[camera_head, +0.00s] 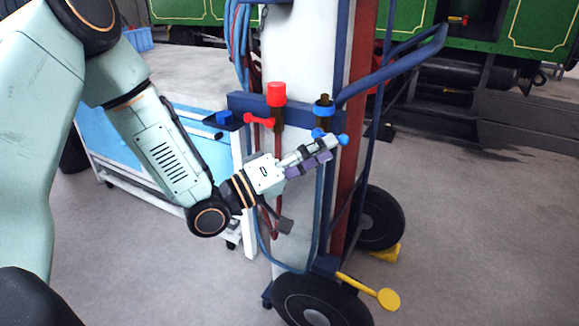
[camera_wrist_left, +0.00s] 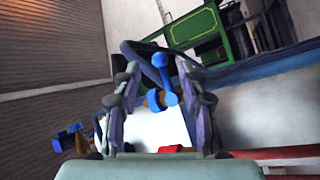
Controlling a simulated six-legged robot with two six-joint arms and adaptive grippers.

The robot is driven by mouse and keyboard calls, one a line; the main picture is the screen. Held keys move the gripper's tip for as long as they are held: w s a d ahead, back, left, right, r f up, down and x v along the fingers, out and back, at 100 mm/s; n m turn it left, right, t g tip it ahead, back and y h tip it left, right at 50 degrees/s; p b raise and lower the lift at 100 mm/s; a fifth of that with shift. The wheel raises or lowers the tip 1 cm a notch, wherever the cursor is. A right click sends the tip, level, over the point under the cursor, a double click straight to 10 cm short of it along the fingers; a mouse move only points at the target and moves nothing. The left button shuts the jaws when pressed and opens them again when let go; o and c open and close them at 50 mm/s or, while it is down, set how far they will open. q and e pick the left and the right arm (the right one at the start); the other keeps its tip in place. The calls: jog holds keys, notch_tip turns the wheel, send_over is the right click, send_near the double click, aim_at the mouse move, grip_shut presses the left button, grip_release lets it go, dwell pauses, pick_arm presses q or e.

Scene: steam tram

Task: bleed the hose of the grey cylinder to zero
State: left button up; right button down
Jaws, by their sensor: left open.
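A blue valve (camera_head: 323,108) and a red valve (camera_head: 276,95) sit on a dark blue crossbar of a wheeled cart. The red valve has a red lever (camera_head: 258,121). A tall pale grey column (camera_head: 300,50), seemingly the grey cylinder, stands behind them. My left gripper (camera_head: 322,152) is open just below the blue valve. A small blue lever (camera_head: 343,139) shows at its fingertips. In the left wrist view the blue lever (camera_wrist_left: 165,80) appears between the spread fingers; contact cannot be told. No gauge reading is visible. My right gripper is out of view.
Blue and red hoses (camera_head: 238,40) hang at the cart's upper left. A blue handle (camera_head: 395,65) juts right. The cart has black wheels (camera_head: 318,300) and a yellow pedal (camera_head: 388,299). A blue-topped trolley (camera_head: 110,150) stands left. Green rolling stock (camera_head: 480,50) is behind.

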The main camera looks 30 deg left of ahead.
pick_arm(q)
jog(key=v, duration=0.6)
jog(key=shift+s+a, duration=0.15)
jog(key=shift+s, duration=0.1)
dwell(0.6)
jog(key=s+f+g+y, duration=0.2)
jog(key=f+g+y, duration=0.2)
jog(key=f, duration=0.6)
jog(key=s+f+g+y, duration=0.25)
jog(key=f+y, duration=0.25)
jog(key=f, duration=0.5)
jog(key=s+f+m+g+y, duration=0.2)
jog(key=s+f+g, duration=0.3)
jog(key=s, duration=0.7)
jog(key=s+f+m+g+y, duration=0.1)
jog(key=s+f+m+g, duration=0.1)
jog(key=s+f+g, duration=0.3)
jog(key=s+f, duration=0.4)
jog(key=s, duration=0.3)
jog(key=shift+s+y+p, duration=0.35)
jog(key=shift+y, duration=0.05)
